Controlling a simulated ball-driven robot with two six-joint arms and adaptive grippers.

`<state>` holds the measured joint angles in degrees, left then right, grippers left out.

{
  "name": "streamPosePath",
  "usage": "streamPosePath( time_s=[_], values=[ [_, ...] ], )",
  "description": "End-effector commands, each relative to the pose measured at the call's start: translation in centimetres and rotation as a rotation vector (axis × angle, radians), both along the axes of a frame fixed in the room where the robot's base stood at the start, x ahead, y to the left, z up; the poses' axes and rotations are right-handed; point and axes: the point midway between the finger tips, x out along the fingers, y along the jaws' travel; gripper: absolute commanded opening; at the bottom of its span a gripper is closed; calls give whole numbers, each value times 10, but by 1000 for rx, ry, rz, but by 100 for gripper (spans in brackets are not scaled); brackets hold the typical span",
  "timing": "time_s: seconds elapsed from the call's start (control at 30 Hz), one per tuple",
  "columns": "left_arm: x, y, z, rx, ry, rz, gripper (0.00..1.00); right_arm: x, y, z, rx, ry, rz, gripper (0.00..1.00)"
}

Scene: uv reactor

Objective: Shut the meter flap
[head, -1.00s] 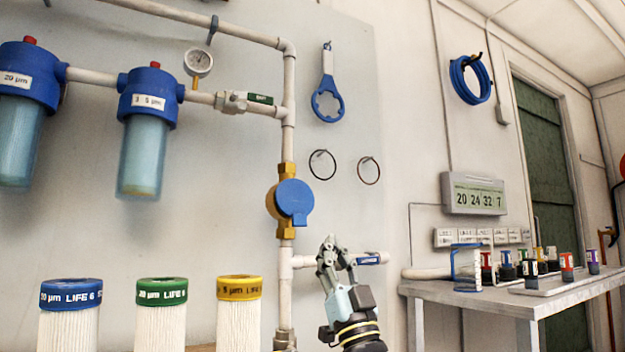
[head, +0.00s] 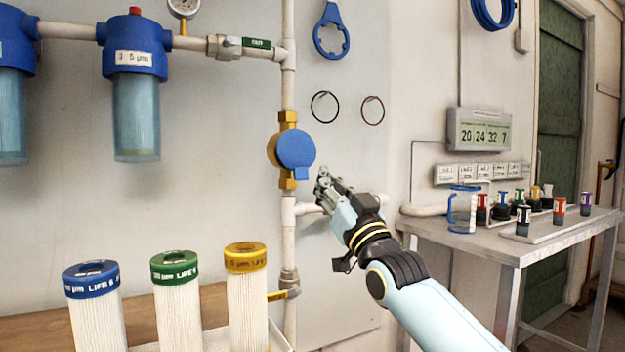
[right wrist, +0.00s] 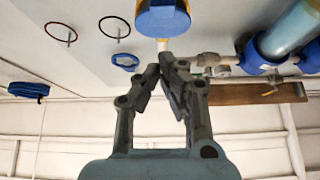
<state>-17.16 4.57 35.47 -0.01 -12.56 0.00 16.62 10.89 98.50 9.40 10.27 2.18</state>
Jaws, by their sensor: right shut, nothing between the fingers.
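The water meter (head: 287,183) is a brass body on the vertical white pipe, left of centre in the head view. Its round blue flap (head: 296,147), with a small tab at the bottom, lies across the meter's front. No dial shows, and I cannot tell whether the flap sits fully flush. The flap also shows at the top of the right wrist view (right wrist: 162,16). My right gripper (head: 322,178) is shut and empty, below and right of the flap, seemingly apart from it. Its fingertips (right wrist: 165,62) point towards the flap. My left gripper is not in view.
Filter housings (head: 136,90) hang at the left. Several capped cartridges (head: 175,285) stand at the lower left. A white side pipe (head: 307,208) runs behind my right gripper. A grey bench (head: 500,248) with a jug and small bottles stands at the right.

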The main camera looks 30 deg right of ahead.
Motion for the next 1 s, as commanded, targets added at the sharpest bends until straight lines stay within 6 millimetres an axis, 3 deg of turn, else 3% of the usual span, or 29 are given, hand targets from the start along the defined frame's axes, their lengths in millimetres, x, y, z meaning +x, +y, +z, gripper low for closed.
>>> streamPosePath(
  time_s=[0.13,0.4,0.83,1.0],
  values=[
    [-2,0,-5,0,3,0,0,27,1,16,1,-2,-1,0],
    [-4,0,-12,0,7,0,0,58,2,6,0,-1,0,0],
    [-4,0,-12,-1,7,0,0,62,3,5,0,-2,1,0],
    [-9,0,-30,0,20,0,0,67,3,-3,2,-33,1,0]
  ],
)
